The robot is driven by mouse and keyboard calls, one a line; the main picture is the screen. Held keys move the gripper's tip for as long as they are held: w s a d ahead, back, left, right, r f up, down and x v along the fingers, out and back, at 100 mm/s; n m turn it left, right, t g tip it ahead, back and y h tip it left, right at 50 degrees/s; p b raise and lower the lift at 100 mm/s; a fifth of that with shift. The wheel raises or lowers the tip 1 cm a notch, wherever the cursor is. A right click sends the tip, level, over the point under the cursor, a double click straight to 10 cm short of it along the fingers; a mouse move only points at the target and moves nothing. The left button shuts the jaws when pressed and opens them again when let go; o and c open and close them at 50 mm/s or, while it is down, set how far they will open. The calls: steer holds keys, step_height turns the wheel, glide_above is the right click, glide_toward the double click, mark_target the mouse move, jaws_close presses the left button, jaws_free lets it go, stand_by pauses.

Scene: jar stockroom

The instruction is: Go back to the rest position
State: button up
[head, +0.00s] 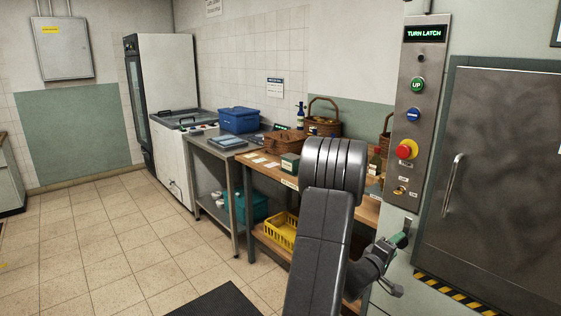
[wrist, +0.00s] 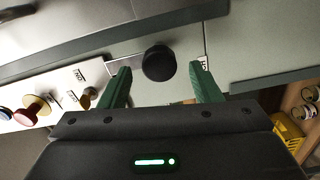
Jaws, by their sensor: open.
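My gripper (wrist: 160,80) is open in the wrist view, with its two green fingers apart. A round black knob (wrist: 158,62) on a pale plate shows between the fingertips, with a gap on each side; I cannot tell how far in front of the fingers it is. In the head view my gripper (head: 396,242) is low at the right, close to the wall below the control panel (head: 428,60). The panel's display (head: 424,33) reads "TURN LATCH". My arm hides part of the bench.
The panel has a green UP button (head: 417,84), a blue button (head: 413,114) and a red button (head: 407,149). A grey metal door (head: 505,170) stands to its right. The wooden bench (head: 262,178) bears baskets and bottles. The tiled floor (head: 110,240) at left is clear.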

steer(key=shift+w+d, duration=0.4)
steer(key=shift+d, duration=0.05)
steer(key=b+v, duration=0.2)
steer(key=v, duration=1.1)
steer(key=shift+m, duration=0.4)
steer(key=p+x, duration=0.1)
steer(key=x, duration=1.2)
steer(key=shift+d+f, duration=0.1)
steer(key=shift+f, duration=0.05)
steer(key=m, duration=0.5)
steer(key=m+b, duration=0.1)
steer(key=m, duration=1.1)
steer(key=shift+s+r+b, duration=0.1)
steer(key=shift+r+b, duration=0.15)
steer(key=shift+b, duration=0.15)
